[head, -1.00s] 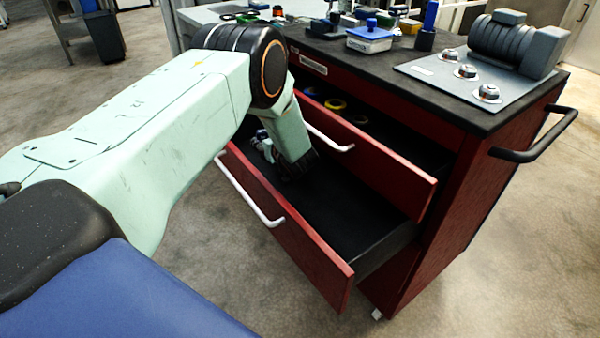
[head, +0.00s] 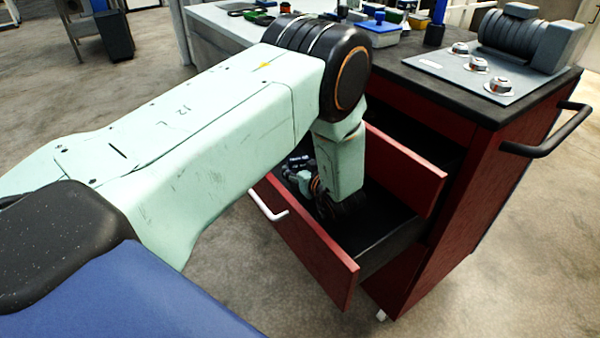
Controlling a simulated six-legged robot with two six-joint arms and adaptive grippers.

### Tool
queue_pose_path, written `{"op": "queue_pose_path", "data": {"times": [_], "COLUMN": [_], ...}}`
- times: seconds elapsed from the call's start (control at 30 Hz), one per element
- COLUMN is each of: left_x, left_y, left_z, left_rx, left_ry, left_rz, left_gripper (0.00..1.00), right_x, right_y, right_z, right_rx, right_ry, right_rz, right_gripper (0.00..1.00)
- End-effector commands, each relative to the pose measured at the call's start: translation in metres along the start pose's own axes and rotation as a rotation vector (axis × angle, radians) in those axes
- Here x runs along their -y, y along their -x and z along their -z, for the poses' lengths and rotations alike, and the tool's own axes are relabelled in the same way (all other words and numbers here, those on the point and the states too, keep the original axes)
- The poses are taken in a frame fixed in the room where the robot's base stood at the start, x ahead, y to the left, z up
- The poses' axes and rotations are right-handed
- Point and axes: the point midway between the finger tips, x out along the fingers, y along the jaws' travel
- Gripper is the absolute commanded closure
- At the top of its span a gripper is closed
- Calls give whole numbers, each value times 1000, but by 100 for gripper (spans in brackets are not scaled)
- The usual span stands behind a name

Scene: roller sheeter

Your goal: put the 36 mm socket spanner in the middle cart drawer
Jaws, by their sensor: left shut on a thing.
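The red cart has two drawers pulled out. The lower open one (head: 330,262), which looks like the middle drawer, has a black floor and a white handle, and extends further than the upper one. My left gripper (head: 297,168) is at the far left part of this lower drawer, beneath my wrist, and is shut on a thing. My forearm and wrist cover much of the drawer opening. The 36 mm socket spanner cannot be made out; whatever the fingers hold is hidden or too small to tell. My right gripper is out of view.
The upper open drawer (head: 408,172) stands above the lower one, close to my wrist. A black side handle (head: 548,140) sticks out right.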

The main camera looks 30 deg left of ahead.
Motion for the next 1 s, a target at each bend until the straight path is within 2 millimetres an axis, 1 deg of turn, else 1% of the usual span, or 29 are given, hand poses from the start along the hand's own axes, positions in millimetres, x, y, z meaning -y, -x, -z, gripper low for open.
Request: {"op": "queue_pose_path", "data": {"times": [0.03, 0.27, 0.43, 0.47, 0.73, 1.0], "left_x": [-1, -1, -1, -1, -1, -1], "left_y": [-2, -2, -4, -4, -3, -3], "left_z": [-4, -2, -6, -7, -6, -6], "left_rx": [-4, -4, -3, -1, -1, -2], "left_ry": [3, 3, 2, 2, 2, 2], "left_rz": [-1, -1, -1, -1, -1, -1], "left_gripper": [84, 84, 84, 41, 19, 19], "right_x": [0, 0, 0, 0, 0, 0], "right_y": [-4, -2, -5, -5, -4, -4], "right_z": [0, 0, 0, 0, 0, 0], "right_rx": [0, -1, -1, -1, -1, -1], "right_ry": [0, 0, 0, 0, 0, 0], "right_rz": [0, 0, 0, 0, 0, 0], "right_gripper": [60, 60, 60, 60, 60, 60]}}
